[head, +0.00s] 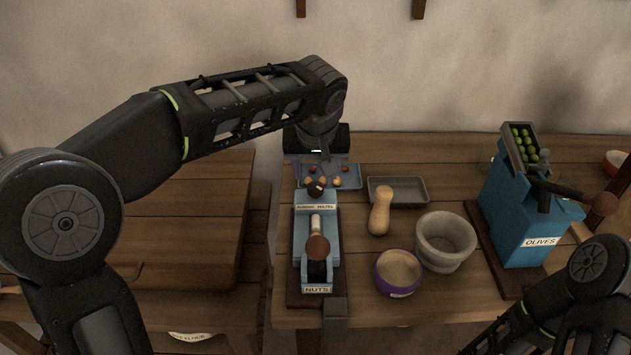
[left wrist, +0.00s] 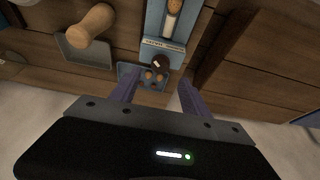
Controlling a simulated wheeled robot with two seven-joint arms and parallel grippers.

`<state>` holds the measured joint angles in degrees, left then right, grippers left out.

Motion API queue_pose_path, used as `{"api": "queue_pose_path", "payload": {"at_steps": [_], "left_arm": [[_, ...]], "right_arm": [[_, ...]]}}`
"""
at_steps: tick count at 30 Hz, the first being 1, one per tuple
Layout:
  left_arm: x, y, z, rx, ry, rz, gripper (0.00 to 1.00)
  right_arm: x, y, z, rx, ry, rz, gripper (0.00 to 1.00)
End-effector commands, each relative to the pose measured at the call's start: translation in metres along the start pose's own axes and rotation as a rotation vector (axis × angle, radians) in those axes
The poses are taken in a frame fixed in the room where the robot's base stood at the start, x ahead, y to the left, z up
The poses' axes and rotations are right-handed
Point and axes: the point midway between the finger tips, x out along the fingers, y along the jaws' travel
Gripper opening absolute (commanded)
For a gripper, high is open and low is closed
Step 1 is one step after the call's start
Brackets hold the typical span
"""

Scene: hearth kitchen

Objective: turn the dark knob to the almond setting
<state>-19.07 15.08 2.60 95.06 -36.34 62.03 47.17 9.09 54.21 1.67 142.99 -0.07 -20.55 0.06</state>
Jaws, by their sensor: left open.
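The dark knob (head: 316,189) is a round brown-black knob with a small white mark, on top of the blue nut machine (head: 302,228). A small label strip (head: 315,207) in front of it seems to read almond and hazel; the mark's exact setting is too small to tell. My left gripper (head: 312,165) is above and behind the knob, pointing down. In the left wrist view the knob (left wrist: 160,63) lies beyond and between the fingertips of my open left gripper (left wrist: 160,79), apart from both fingers. My right gripper is outside the view.
A blue tray of nuts (head: 346,181) lies behind the knob. A grey tray (head: 412,190), wooden pestle (head: 381,212), stone mortar (head: 445,240) and purple-rimmed bowl (head: 397,273) stand to the right. A blue olive machine (head: 516,230) is farther right. A brown-balled lever (head: 318,248) is in front.

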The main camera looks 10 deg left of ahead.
Motion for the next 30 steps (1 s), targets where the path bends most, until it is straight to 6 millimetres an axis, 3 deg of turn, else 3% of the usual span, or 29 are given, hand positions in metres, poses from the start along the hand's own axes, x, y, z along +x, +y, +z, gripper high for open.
{"api": "queue_pose_path", "payload": {"at_steps": [13,23,30], "left_arm": [[0.062,0.0,0.0,0.0,-0.002,0.0,0.54],[0.067,0.0,0.0,0.0,0.0,0.001,0.54],[0.067,0.0,0.0,0.0,0.0,0.001,0.36]], "right_arm": [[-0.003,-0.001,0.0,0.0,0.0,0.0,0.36],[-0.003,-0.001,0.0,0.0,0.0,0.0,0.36],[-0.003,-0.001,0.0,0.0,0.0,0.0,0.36]]}}
